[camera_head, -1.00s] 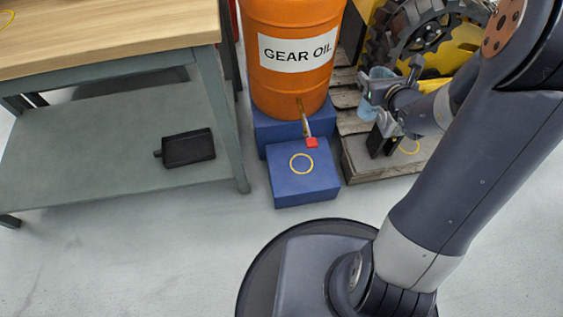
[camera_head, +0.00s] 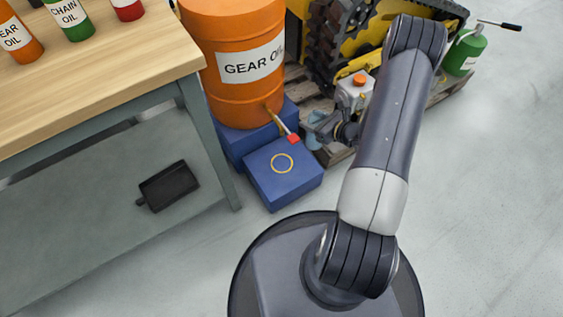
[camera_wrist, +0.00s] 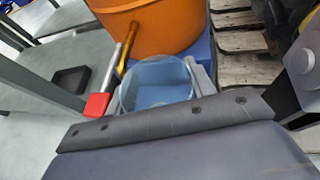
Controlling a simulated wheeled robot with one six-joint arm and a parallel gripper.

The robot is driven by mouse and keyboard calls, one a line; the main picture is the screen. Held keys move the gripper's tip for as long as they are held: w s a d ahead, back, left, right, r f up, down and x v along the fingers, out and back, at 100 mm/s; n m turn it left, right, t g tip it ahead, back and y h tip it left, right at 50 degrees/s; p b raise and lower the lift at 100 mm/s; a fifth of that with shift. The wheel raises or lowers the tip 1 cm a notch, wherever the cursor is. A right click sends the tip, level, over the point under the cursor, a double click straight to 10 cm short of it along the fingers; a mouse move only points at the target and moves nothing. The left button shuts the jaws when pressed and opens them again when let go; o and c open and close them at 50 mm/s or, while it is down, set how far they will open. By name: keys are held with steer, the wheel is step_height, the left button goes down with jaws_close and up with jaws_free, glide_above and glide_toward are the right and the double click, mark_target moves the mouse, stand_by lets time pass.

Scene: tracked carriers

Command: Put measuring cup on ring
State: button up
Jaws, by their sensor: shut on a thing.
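The measuring cup (camera_head: 318,128) is a translucent blue cup, just right of the red-tipped tap lever (camera_head: 293,139) in the head view. My gripper (camera_head: 326,132) is shut on it and partly hidden by my arm. In the wrist view the cup (camera_wrist: 158,88) is upright and fills the space in front of my gripper. The yellow ring (camera_head: 282,163) is marked on top of the low blue box (camera_head: 288,190), below and left of the cup in the head view. Nothing stands on the ring. I cannot see the ring in the wrist view.
The orange gear oil drum (camera_head: 238,92) has a brass tap above the blue box. The red lever tip (camera_wrist: 97,105) shows close left of the cup in the wrist view. A workbench (camera_head: 110,75) stands left.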

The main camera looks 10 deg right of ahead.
steer(key=s+f+n+g+y+p, duration=0.1)
steer(key=s+f+n+y, duration=0.1)
steer(key=s+f, duration=0.85)
steer(key=b+x, duration=0.5)
steer(key=x, duration=1.3)
steer(key=shift+w+r, duration=0.3)
steer(key=shift+w, duration=0.35)
steer(key=shift+f, duration=0.15)
steer(key=o, duration=1.2)
steer(key=p+v, duration=0.1)
steer(key=v, duration=0.3)
steer(key=p+v, duration=0.1)
steer(key=v, duration=0.3)
steer(key=r+p+v, duration=0.1)
steer(key=v, duration=0.3)
